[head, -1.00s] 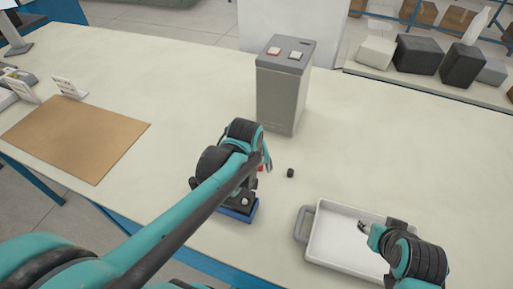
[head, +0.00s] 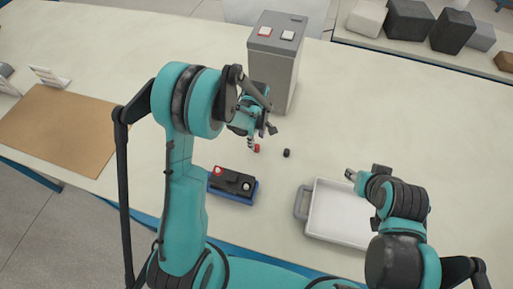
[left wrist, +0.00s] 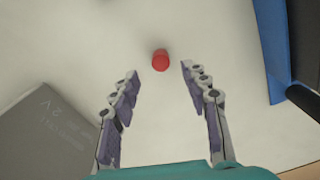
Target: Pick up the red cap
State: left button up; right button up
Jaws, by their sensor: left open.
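In the left wrist view the small round red cap (left wrist: 160,60) lies between and slightly ahead of the open fingertips (left wrist: 160,70), touching neither finger. The left gripper is empty. A small black cap (head: 286,153) sits on the table to the right of the red one. My right gripper (head: 366,172) hangs over the white tray's back edge; its finger opening is unclear.
A tall grey box (head: 272,75) with red and white tops stands behind the left gripper. A black battery (head: 232,180) in a blue holder (head: 240,199) is in front. The white tray (head: 325,220) is at right, a brown board (head: 60,130) at left.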

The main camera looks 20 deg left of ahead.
aim_at(256, 146)
pick_arm(q)
notch_tip(256, 146, down, 4)
jog(key=shift+s+b, duration=0.1)
jog(key=shift+b, duration=0.4)
jog(key=shift+r, duration=0.1)
jog(key=c, duration=0.9)
jog(key=shift+r, duration=0.6)
notch_tip(256, 146, up, 3)
jog(key=shift+p, duration=0.75)
jog(key=s+d+r, duration=0.1)
jog(key=d+r, duration=0.1)
jog(key=d, duration=0.1)
jog(key=s+d+r+p, duration=0.1)
jog(key=s+d+r, duration=0.1)
jog(key=d, duration=0.2)
jog(key=s+d+r+p, duration=0.1)
jog(key=d+r, duration=0.1)
jog(key=d, duration=0.2)
jog(key=shift+s+r, duration=0.2)
jog(key=shift+r, duration=0.2)
